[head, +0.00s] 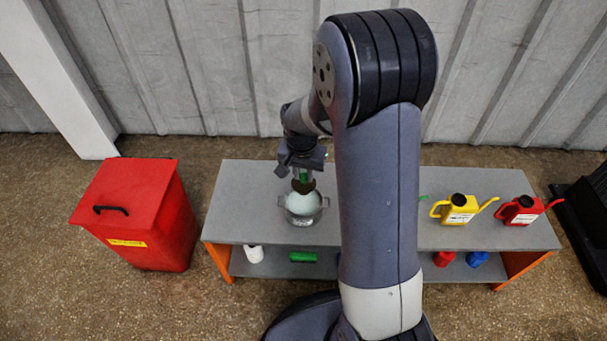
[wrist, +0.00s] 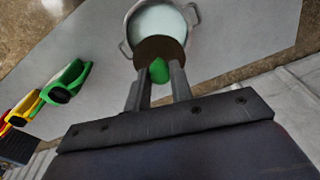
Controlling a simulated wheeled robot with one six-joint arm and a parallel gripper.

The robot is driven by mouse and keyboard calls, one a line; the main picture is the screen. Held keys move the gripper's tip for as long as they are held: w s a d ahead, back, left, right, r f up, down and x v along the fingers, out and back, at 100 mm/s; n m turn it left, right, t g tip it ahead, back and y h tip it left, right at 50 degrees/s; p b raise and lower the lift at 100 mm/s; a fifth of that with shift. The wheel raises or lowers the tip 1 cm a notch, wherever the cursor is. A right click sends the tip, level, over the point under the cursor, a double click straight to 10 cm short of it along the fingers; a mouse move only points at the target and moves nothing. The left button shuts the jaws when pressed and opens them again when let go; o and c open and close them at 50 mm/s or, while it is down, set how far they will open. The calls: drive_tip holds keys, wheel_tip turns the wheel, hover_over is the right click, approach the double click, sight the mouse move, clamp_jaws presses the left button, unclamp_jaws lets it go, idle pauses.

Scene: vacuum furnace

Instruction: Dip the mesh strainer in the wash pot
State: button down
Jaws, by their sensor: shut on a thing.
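My gripper (head: 303,176) is shut on the green handle (wrist: 159,70) of the mesh strainer, between its two fingers in the wrist view. The strainer's brown round head (head: 304,186) also shows in the wrist view (wrist: 160,49). The wash pot (head: 303,218) is a grey two-handled pot with pale liquid, standing on the bench left of my arm; it also shows in the wrist view (wrist: 129,29). The strainer head overlaps the pot's far side in the head view. I cannot tell whether it touches the liquid.
The grey bench (head: 490,235) carries a yellow can (head: 459,209) and a red can (head: 521,211) at right. A green can (wrist: 67,81) shows in the wrist view, mostly hidden by my arm in the head view. A red bin (head: 140,210) stands left. Small items sit on the lower shelf.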

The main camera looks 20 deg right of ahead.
drive_tip(key=shift+f+b, duration=3.7)
drive_tip(key=shift+f, duration=1.45)
drive_tip(key=shift+r+p, duration=3.85)
drive_tip(key=shift+r, duration=0.9)
